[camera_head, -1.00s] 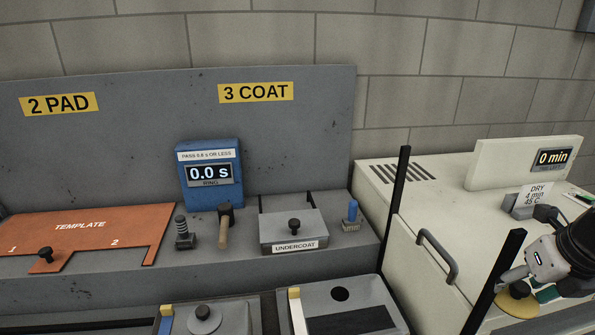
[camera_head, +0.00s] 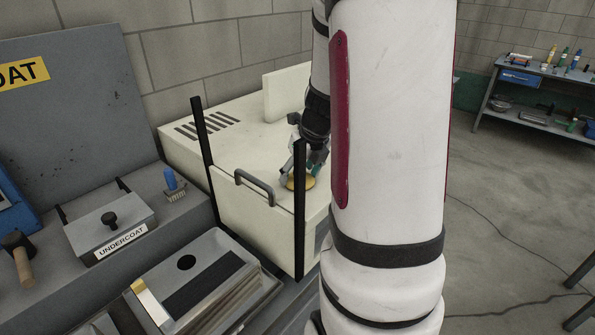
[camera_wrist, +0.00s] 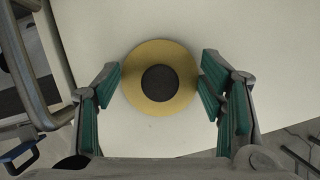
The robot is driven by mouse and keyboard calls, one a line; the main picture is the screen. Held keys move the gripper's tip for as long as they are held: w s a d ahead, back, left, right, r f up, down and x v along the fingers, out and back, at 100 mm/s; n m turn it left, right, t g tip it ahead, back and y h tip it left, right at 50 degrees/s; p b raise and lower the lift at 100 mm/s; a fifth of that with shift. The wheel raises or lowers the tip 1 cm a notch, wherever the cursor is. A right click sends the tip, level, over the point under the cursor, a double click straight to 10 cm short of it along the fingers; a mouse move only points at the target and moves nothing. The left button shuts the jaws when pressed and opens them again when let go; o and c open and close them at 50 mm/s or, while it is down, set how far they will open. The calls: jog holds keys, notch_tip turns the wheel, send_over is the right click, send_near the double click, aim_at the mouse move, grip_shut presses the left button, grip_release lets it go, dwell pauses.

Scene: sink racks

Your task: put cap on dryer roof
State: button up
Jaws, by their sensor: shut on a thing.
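The cap is a round yellow disc with a dark centre; it shows in the head view (camera_head: 300,183) and the wrist view (camera_wrist: 135,88). My gripper (camera_head: 302,168) is shut on it, its teal fingers at the cap's left and right edges in the wrist view (camera_wrist: 160,82). The dryer is a cream box, and its flat roof (camera_head: 235,150) lies under the cap, near the front edge. I cannot tell whether the cap touches the roof. My white arm hides the dryer's right side in the head view.
Black posts (camera_head: 300,210) stand at the dryer's front, with a grey handle (camera_head: 255,187) between them. Left is the bench with the undercoat box (camera_head: 110,222), a brush (camera_head: 174,186) and a tray (camera_head: 205,268). A table (camera_head: 545,90) with bottles stands far right.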

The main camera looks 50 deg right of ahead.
jog(key=shift+f, duration=0.15)
jog(key=o, duration=1.3)
